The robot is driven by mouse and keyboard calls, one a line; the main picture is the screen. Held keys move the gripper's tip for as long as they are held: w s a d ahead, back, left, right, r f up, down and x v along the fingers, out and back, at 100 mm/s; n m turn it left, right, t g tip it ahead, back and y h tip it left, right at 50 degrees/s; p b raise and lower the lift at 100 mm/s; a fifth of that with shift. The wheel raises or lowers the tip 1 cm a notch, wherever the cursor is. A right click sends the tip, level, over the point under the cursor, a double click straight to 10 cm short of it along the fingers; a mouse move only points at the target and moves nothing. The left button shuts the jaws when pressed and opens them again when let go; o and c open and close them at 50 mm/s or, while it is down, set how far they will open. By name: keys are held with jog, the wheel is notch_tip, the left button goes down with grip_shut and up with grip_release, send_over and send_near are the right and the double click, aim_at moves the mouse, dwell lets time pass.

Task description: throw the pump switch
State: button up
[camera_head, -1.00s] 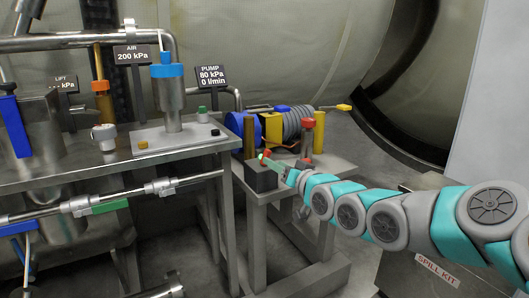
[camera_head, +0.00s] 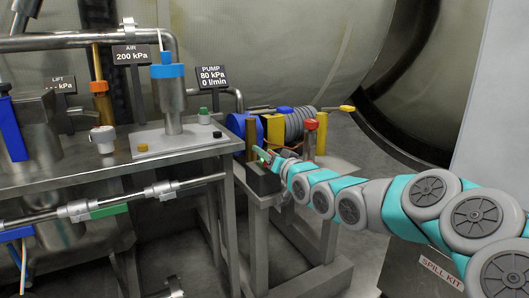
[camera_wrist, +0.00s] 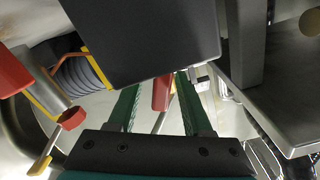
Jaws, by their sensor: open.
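The pump switch is a dark box (camera_head: 263,181) on the low bench beside the pump, with a small green light at its top. Its red lever mostly hides behind my gripper in the head view. In the wrist view the dark box (camera_wrist: 150,40) fills the upper middle, and the red lever (camera_wrist: 161,93) shows below its edge. My gripper (camera_head: 266,157) is at the top of the box. In the wrist view its green fingers (camera_wrist: 158,88) are open, one on each side of the red lever. I cannot tell whether either finger touches it.
The pump sign (camera_head: 211,77) reads 80 kPa, 0 l/min. A blue and grey pump (camera_head: 299,122), a brass post (camera_head: 250,138) and a red-capped post (camera_head: 309,138) stand close behind the switch. A steel table (camera_head: 120,166) is to the left.

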jog(key=shift+w+a, duration=0.25)
jog(key=shift+w, duration=0.15)
grip_shut()
dwell(0.4)
